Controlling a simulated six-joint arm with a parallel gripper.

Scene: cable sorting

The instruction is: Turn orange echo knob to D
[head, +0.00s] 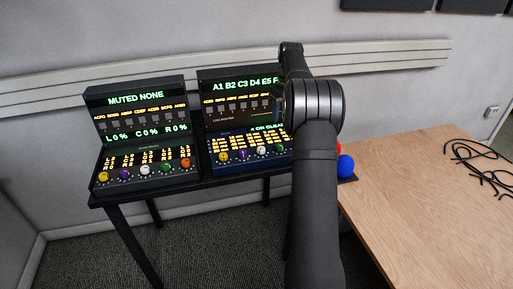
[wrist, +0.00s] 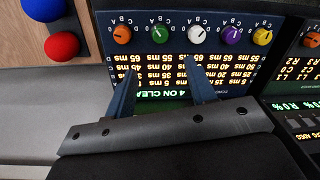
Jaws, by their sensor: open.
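The orange echo knob (wrist: 122,35) is at the left end of the knob row on the echo panel (wrist: 215,108), which appears upside down in the wrist view. Letters A to D ring the knob; its pointer setting is too small to tell. My gripper (wrist: 161,71) is open and empty, its two blue fingers spread over the panel's lit text. The left fingertip is below the orange knob in the picture, apart from it. In the head view my arm hides the orange echo knob and the fingers; the echo unit's screen (head: 238,86) shows beside the arm.
Green (wrist: 159,34), white (wrist: 196,35), purple (wrist: 231,36) and yellow (wrist: 262,37) knobs share the row. Another unit (head: 138,97) with its own orange knob (head: 186,163) stands left. Red (wrist: 62,46) and blue (head: 346,163) balls sit beside the echo panel. Black cables (head: 480,165) lie on the wooden table.

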